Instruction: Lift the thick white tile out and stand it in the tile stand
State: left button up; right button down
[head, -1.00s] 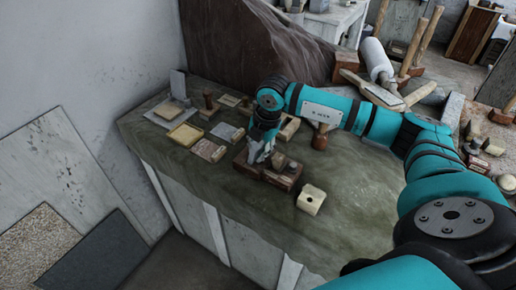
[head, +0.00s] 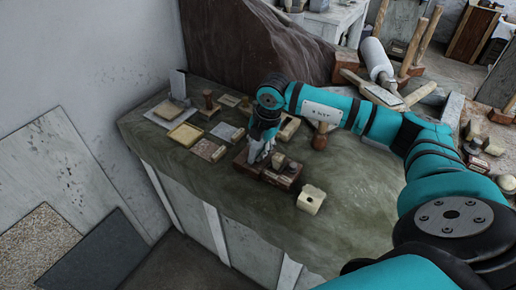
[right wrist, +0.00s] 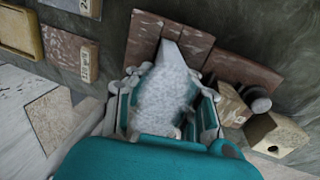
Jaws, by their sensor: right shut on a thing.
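My right gripper (head: 258,154) points down at the reddish-brown block-like holder (head: 283,180) near the middle of the bench. In the right wrist view my right gripper (right wrist: 163,108) is shut on a thick whitish, speckled tile (right wrist: 163,88), with a finger on each side. The tile's narrow far end lies against the reddish-brown holder (right wrist: 144,32). I cannot tell whether the tile is clear of the holder. A thin grey upright piece (head: 178,84) stands at the bench's back left; I cannot tell whether it belongs to the tile stand. My left gripper is not in view.
A pale block with a hole (head: 311,199) sits right of the holder. A dark brown rock-like mass (head: 255,45) rises behind. The bench's front right is clear.

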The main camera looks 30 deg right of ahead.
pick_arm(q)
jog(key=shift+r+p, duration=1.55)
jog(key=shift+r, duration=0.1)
pick_arm(e)
jog(key=shift+r, duration=2.6)
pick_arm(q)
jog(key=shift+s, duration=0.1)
